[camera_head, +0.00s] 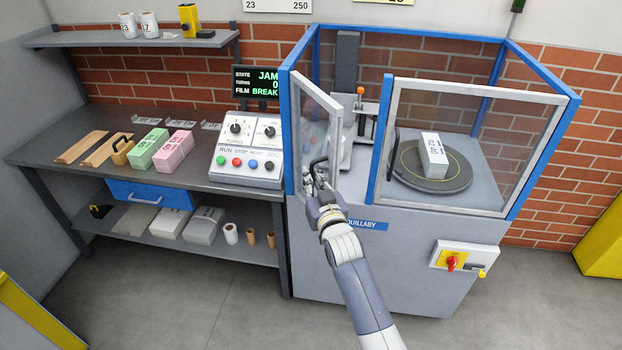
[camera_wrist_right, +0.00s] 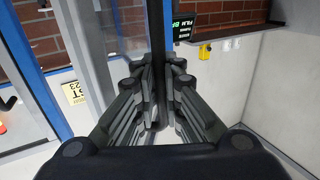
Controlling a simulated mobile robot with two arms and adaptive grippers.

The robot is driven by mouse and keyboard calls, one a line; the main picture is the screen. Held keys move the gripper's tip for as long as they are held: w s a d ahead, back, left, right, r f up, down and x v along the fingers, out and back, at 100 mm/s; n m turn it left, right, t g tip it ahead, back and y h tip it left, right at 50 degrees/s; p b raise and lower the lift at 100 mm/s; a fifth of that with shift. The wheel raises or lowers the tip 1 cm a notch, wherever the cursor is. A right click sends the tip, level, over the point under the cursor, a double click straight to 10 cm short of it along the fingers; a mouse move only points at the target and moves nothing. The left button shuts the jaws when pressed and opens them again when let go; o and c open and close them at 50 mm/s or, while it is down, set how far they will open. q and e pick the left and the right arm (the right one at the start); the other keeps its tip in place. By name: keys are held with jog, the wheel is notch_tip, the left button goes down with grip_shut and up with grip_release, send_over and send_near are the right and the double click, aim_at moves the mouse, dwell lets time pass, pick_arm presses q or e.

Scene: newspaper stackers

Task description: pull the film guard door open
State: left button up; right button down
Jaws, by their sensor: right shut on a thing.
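The film guard door (camera_head: 316,110) is a clear panel in a grey frame on the left front of the blue-framed machine. It stands ajar, at an angle to the fixed front panel, with a gap on its right. Its black bar handle (camera_head: 318,161) is near the lower edge. My right gripper (camera_head: 319,186) is at the handle and shut on it. In the right wrist view the dark handle bar (camera_wrist_right: 158,60) runs upright between the fingers (camera_wrist_right: 152,110). The fingers partly hide the handle. My left gripper is not in view.
A control box (camera_head: 247,147) and workbench (camera_head: 190,164) stand left of the door. Floor in front is clear.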

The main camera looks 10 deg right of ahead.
jog(key=shift+s+f, duration=0.1)
jog(key=shift+f, duration=0.3)
jog(key=c, duration=2.1)
grip_release()
jog(key=shift+o, duration=0.5)
jog(key=shift+s+r, duration=0.15)
jog(key=shift+r, duration=0.2)
jog(key=s, duration=1.2)
jog(key=shift+d, duration=0.4)
